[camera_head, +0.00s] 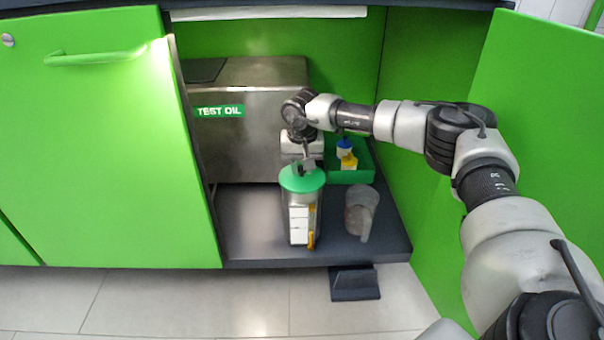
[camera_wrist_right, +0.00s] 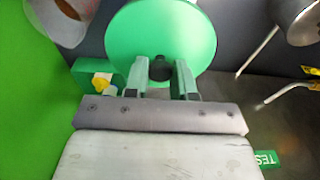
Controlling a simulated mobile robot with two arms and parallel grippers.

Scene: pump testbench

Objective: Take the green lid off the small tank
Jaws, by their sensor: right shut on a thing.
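The small tank (camera_head: 299,225), metallic with a white label panel and a yellow strip at its side, stands upright on the dark cabinet floor. The round green lid (camera_head: 302,180) is at its top; I cannot tell whether there is a small gap under it. My right gripper (camera_head: 304,168) comes down from above and is shut on the lid's dark knob. In the right wrist view the green lid (camera_wrist_right: 160,32) fills the top middle, with its black knob (camera_wrist_right: 160,70) between the fingers of my right gripper (camera_wrist_right: 168,76). The lid hides the tank there. My left gripper is not in view.
A steel box marked TEST OIL (camera_head: 245,140) stands behind the tank. A green bin (camera_head: 352,177) with small bottles is behind right. A clear jug (camera_head: 361,214) stands right of the tank. Green doors (camera_head: 105,150) flank the opening; a dark pedal-like block (camera_head: 354,284) is below.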

